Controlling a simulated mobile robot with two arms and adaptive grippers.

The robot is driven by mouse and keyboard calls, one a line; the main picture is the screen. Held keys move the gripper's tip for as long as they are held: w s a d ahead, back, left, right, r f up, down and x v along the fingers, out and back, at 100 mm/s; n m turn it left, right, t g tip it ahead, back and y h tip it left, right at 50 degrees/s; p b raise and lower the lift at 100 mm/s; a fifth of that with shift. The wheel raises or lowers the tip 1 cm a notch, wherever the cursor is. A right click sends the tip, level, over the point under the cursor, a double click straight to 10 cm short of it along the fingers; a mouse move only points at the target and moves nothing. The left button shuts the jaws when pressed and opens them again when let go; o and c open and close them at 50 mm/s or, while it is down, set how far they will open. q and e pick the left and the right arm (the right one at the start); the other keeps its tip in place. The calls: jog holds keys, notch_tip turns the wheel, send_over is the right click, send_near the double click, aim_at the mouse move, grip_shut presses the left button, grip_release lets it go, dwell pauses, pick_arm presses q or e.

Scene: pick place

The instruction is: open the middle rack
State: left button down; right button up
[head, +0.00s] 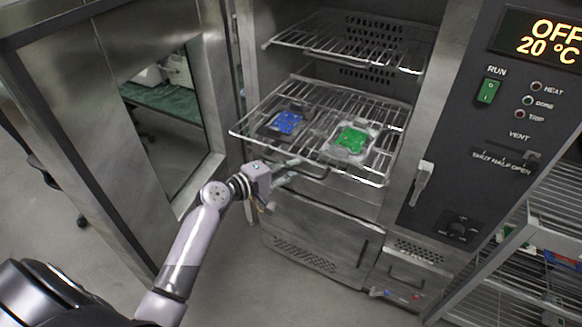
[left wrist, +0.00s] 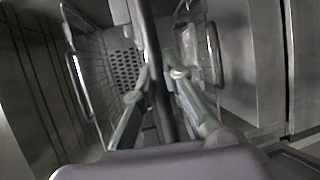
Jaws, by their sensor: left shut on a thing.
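The middle rack (head: 308,96) is a wire shelf inside the open oven, and its front edge appears to stand out toward me. A blue board (head: 286,122) and a green board (head: 351,139) sit on it in trays. A dark handle bar (head: 315,176) runs along its front. My left gripper (head: 291,174) is at this bar from the front left. In the left wrist view, the bar (left wrist: 147,40) passes between the two fingers of the gripper (left wrist: 159,80), which is shut on it. My right gripper is not in view.
An upper wire rack (head: 345,42) is above, empty. The oven door (head: 85,110) stands open at the left. A control panel (head: 500,130) reading OFF, 20 °C is at the right, with a latch handle (head: 421,184). A metal shelf cart (head: 500,245) stands at the lower right.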

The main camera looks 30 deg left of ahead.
pick_arm(q)
jog(key=c, duration=1.7)
grip_release()
jog(key=shift+o, duration=0.3)
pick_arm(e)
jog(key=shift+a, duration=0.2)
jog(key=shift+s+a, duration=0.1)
pick_arm(q)
jog(key=v, duration=1.2)
